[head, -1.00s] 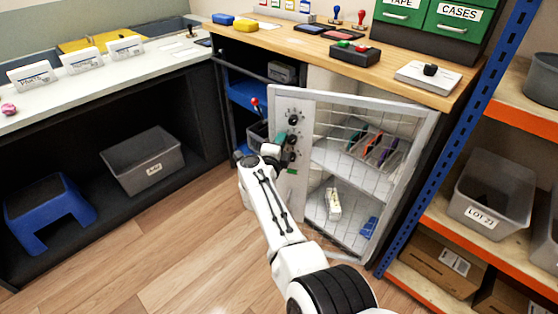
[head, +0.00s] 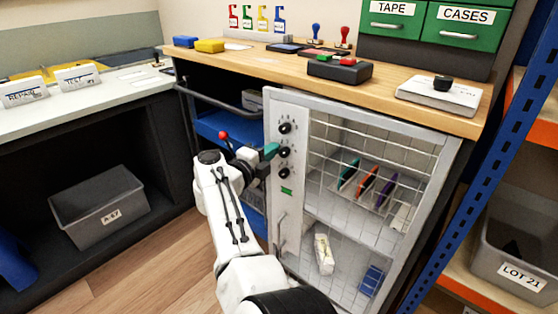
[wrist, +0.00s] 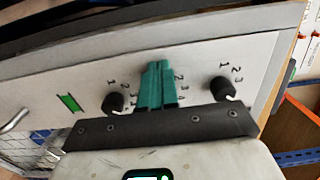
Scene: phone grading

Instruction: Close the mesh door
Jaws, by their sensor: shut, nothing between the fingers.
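The mesh door (head: 385,130) has a light grey frame, a wire grid and a left panel (head: 286,190) with several black knobs, a green label and a bar handle (head: 280,232). It stands roughly in line with the cabinet front under the worktop; I cannot tell whether it is fully flush. My gripper (head: 270,151) is at the panel by the middle knob, its teal fingers shut and empty. In the wrist view the fingers (wrist: 157,86) point at the panel between two knobs (wrist: 113,102) (wrist: 222,88); contact is unclear.
Coloured phones (head: 370,187) and a white box (head: 324,254) show behind the mesh. A blue drawer unit (head: 222,126) with a dark rail is left of the door. A blue rack post (head: 480,160) stands at right. Open wooden floor (head: 150,270) lies at front left.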

